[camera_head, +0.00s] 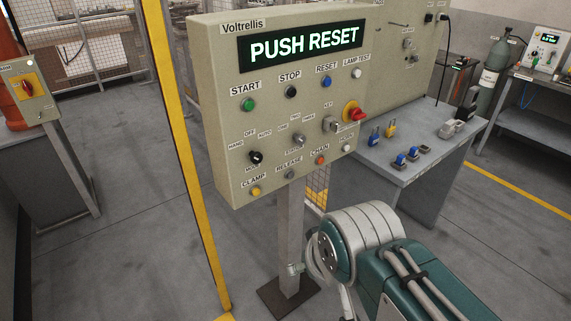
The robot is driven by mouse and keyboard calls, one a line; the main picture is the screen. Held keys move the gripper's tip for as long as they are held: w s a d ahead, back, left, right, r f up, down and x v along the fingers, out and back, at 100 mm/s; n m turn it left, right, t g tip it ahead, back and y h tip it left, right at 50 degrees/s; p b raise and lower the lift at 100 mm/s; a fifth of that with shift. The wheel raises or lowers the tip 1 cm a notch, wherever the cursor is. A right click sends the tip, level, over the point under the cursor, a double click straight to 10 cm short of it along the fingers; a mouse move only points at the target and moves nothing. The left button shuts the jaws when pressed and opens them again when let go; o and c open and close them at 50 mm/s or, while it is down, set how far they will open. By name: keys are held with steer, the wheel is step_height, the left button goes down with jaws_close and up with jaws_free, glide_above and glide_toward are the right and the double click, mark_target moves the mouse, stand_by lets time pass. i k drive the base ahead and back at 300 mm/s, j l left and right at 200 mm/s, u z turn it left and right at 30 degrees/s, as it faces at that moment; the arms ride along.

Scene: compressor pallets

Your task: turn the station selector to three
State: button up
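The station selector (298,140) is a small grey knob in the middle of the beige control panel (222,150). Small labels that seem to read one, two and three sit around its upper side. The knob is too small to tell which label it points to. My arm's green and grey links show at the lower right, below and in front of the panel. No gripper fingers can be made out, and nothing of mine touches the selector.
The panel display (305,47) reads PUSH RESET. A yellow post (183,150) stands left of the panel. A grey table (405,165) with padlocks stands right.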

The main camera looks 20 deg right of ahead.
mark_target(300, 140)
steer(key=l+u, duration=0.3)
steer(key=l, duration=0.55)
steer(key=l+u, duration=0.3)
steer(key=l, duration=0.55)
